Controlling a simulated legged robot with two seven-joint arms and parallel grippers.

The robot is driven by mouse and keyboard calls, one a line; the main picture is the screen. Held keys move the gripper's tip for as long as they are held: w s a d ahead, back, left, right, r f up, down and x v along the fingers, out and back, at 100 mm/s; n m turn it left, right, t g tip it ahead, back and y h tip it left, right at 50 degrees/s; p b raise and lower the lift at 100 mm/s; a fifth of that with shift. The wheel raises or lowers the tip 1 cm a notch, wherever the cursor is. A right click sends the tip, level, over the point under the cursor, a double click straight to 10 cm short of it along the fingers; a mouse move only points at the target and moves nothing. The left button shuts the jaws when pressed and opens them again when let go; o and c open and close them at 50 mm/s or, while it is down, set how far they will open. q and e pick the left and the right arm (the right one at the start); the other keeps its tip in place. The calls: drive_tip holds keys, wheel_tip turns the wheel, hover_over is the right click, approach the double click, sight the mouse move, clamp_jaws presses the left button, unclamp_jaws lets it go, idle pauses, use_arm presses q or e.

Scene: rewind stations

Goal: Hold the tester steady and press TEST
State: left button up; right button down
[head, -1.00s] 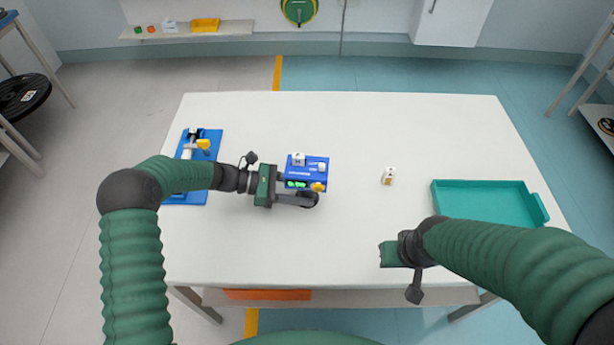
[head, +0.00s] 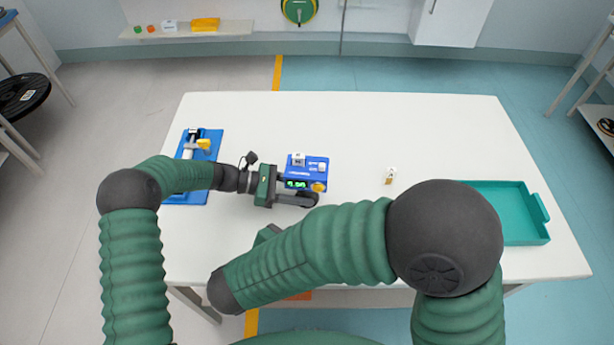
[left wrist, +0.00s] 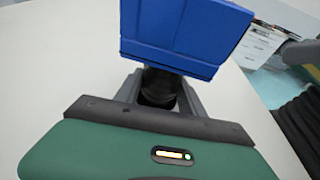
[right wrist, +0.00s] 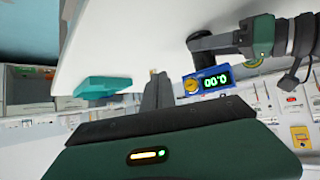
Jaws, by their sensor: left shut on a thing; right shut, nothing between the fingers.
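The blue tester (head: 306,168) is near the middle of the white table, with white pieces on top, a lit green display and a yellow round part (head: 319,187) on its front. No TEST label is readable. My left gripper (head: 308,198) is shut on the tester; its blue body (left wrist: 180,35) fills the space above the fingers in the left wrist view. My right gripper is mostly hidden behind its own arm in the head view. In the right wrist view its fingers (right wrist: 157,92) are shut and empty, apart from the tester (right wrist: 212,80), whose display appears upside down.
A small white-and-brown piece (head: 390,176) lies right of the tester. A teal tray (head: 540,238) is at the table's right, partly behind my right arm. A blue fixture (head: 212,148) with a yellow handle stands at the left. The back of the table (head: 400,120) is clear.

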sight(318, 189)
drive_tip(key=w+d, duration=0.1)
drive_tip(key=w, duration=0.7)
drive_tip(key=shift+w, duration=0.15)
drive_tip(key=shift+w, duration=0.1)
idle(1.7)
drive_tip(key=shift+w+d, duration=0.1)
drive_tip(key=shift+w, duration=0.2)
drive_tip(key=shift+s+r, duration=0.1)
drive_tip(key=shift+s, duration=0.35)
